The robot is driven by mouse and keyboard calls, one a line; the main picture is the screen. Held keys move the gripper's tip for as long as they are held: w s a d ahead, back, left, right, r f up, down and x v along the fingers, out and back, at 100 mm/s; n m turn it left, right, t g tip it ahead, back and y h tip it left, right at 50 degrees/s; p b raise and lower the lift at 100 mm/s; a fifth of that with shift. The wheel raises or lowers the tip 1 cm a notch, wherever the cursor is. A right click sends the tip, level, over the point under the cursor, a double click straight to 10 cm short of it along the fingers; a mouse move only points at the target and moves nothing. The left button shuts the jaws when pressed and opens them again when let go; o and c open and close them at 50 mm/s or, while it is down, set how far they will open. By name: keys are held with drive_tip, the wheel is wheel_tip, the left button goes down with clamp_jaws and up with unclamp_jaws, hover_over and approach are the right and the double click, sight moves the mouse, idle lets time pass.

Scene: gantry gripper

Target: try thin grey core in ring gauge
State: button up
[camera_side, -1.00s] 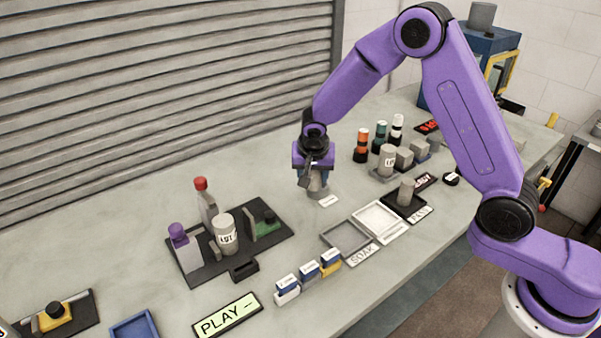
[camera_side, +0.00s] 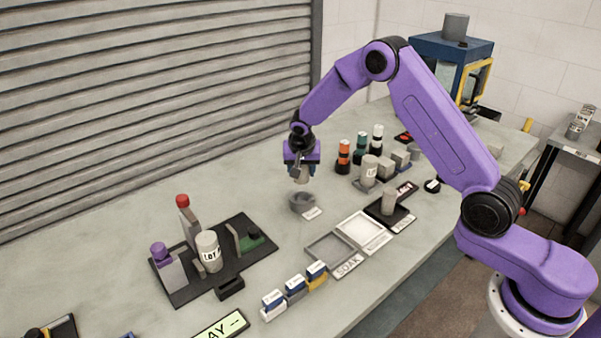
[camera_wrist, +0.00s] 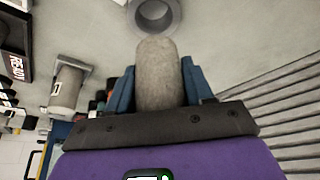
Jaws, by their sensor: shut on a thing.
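My gripper (camera_side: 301,168) is shut on a grey core (camera_wrist: 157,75), a plain cylinder with a rounded-looking end between the two blue fingers. The core's lower end also shows below the fingers in the side view (camera_side: 301,178). The grey ring gauge (camera_side: 302,202) stands on the bench under my gripper, with a small label in front. In the wrist view the ring gauge (camera_wrist: 155,12) lies just past the core's tip, its bore partly visible. The core is above the ring and apart from it.
Bottles (camera_side: 344,157) and grey blocks stand behind. A black fixture (camera_side: 218,265) with a labelled cylinder (camera_side: 208,252) is at the left. Bench around the ring is clear.

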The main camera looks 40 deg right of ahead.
sight(301, 183)
drive_tip(key=shift+f, duration=2.55)
drive_tip(key=shift+f, duration=0.6)
drive_tip(key=o, duration=1.3)
drive_tip(key=v, duration=1.7)
drive_tip(key=shift+s+a+r, duration=0.1)
drive_tip(key=shift+s+r, duration=0.05)
